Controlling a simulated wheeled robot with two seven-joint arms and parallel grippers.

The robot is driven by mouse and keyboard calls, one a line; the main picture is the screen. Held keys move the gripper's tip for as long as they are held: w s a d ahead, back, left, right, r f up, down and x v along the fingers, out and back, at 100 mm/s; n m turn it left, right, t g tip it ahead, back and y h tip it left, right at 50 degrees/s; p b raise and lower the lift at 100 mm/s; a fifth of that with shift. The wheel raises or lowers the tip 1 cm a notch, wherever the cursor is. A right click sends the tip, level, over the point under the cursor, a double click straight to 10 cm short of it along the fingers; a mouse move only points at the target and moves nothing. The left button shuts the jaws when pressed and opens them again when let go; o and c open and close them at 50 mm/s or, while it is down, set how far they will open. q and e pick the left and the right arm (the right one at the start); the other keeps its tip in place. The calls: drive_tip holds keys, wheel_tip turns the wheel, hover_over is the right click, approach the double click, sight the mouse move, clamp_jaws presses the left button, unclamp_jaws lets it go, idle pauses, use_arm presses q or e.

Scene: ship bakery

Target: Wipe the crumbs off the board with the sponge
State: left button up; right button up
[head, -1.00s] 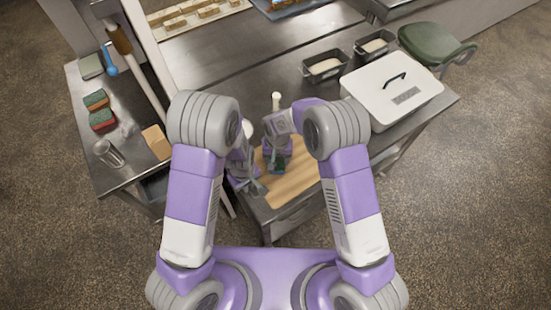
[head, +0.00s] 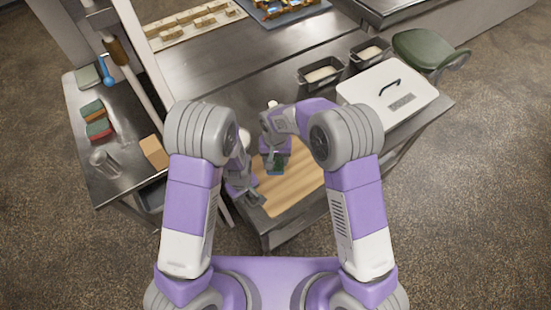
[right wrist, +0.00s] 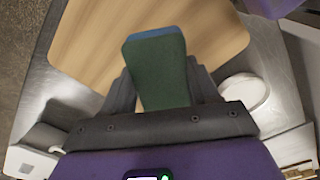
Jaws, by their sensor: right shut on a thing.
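The wooden board (head: 290,192) lies on the metal counter in front of me; it also fills the upper part of the right wrist view (right wrist: 95,40). My right gripper (head: 275,160) is shut on a green sponge with a blue layer (right wrist: 158,75). In the head view the sponge (head: 277,165) is low over the board's far left part; I cannot tell whether it touches. My left gripper (head: 254,196) is beside the board's left edge, and its fingers are too small to read. I cannot make out crumbs on the board.
A white round dish (right wrist: 243,92) stands beside the board. The left side table holds coloured blocks (head: 97,120), a glass (head: 103,162) and a tan block (head: 154,152).

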use_arm(q)
drive_tip(key=shift+o, duration=1.2)
